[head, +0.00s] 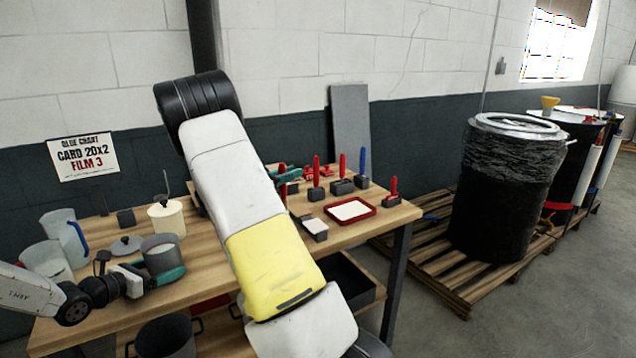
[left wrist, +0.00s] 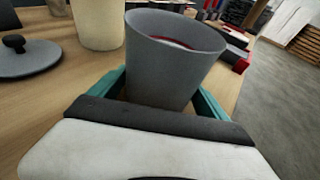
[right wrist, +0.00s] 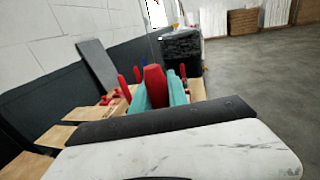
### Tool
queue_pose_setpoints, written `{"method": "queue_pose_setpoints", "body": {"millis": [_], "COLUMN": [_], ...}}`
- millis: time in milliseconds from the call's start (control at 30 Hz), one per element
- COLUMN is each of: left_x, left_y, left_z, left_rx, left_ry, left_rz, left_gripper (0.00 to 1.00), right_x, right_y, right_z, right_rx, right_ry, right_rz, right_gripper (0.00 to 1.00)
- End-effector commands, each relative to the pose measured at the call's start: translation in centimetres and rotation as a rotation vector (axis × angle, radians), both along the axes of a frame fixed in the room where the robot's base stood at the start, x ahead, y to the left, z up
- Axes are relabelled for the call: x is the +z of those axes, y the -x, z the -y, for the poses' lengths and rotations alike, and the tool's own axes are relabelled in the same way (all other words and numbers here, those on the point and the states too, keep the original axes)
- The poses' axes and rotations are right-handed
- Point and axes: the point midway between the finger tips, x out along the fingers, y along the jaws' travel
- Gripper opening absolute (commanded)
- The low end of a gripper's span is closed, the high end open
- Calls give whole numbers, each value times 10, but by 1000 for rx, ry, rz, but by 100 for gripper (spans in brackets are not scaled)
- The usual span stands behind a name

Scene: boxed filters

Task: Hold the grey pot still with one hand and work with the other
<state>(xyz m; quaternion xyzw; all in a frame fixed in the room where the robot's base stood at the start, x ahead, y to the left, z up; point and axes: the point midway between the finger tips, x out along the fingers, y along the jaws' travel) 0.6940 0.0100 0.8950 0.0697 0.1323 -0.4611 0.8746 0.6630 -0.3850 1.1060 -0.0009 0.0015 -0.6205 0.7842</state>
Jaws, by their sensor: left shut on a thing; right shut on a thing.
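The grey pot (head: 162,256) stands upright and open on the wooden table; it also shows in the left wrist view (left wrist: 172,72). My left gripper (head: 158,275) is shut on it, with a teal finger on each side. A curved red line shows inside the pot. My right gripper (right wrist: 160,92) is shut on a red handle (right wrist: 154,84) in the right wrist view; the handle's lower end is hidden. In the head view my right arm hides most of that gripper. A grey lid with a knob (head: 126,245) lies left of the pot.
A cream lidded pot (head: 166,219) stands behind the grey pot. Clear jugs (head: 64,236) are at the left. Red and blue handled tools in dark blocks (head: 342,186), a red-rimmed tray (head: 350,210) and a small box (head: 314,229) occupy the right of the table (head: 388,217).

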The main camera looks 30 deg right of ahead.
Motion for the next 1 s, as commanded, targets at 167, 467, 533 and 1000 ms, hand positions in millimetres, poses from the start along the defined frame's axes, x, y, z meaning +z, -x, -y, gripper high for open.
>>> {"method": "queue_pose_setpoints", "body": {"millis": [167, 467, 533, 1000], "left_x": [0, 0, 0, 0], "left_y": [0, 0, 0, 0], "left_z": [1, 1, 1, 1], "left_rx": [-1, -1, -1, -2], "left_ry": [1, 1, 1, 1], "left_rz": [0, 0, 0, 0], "left_gripper": [64, 64, 64, 64], "right_x": [11, 36, 43, 70], "right_y": [-36, -66, -68, -61], "right_z": [-80, -225, -257, -366], "right_rx": [154, 415, 472, 660], "right_ry": [-2, -3, -2, -1], "right_rz": [4, 6, 6, 4], "right_gripper": [0, 0, 0, 0]}}
